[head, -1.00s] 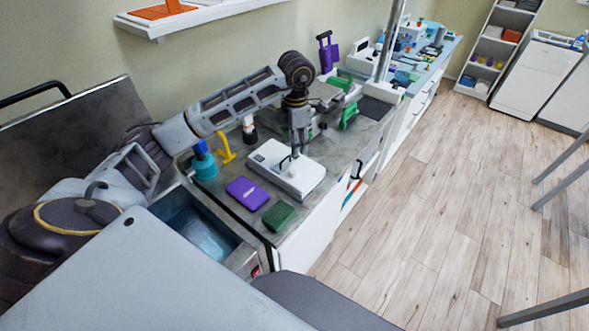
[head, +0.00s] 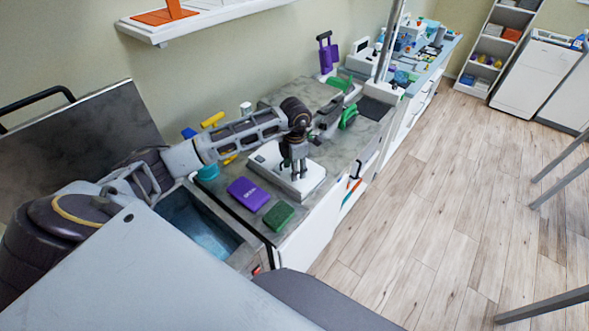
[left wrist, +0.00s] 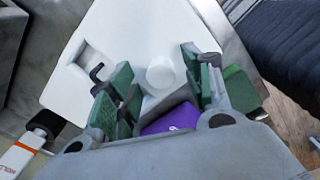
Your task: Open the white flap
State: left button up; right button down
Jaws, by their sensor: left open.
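The white flap (head: 309,188) appears to be the flat top of a white slab-like unit on the grey counter; it lies flat. In the left wrist view the white surface (left wrist: 115,40) carries a round white knob (left wrist: 166,72) and a square recess with a dark hook-like part at its left. My left gripper (head: 294,170) points down over it, partly hiding it. In the left wrist view its open, green-padded fingers (left wrist: 160,88) stand on either side of the knob with gaps. Contact cannot be told. My right gripper is not in view.
A purple box (head: 248,193) and a green block (head: 278,215) lie in front of the white unit. An open sink (head: 195,225) is at the left. Yellow and blue items stand behind my left arm, and green and purple items (head: 326,53) stand farther back.

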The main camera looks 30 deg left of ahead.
pick_arm(q)
jog(key=shift+f, duration=0.75)
grip_shut()
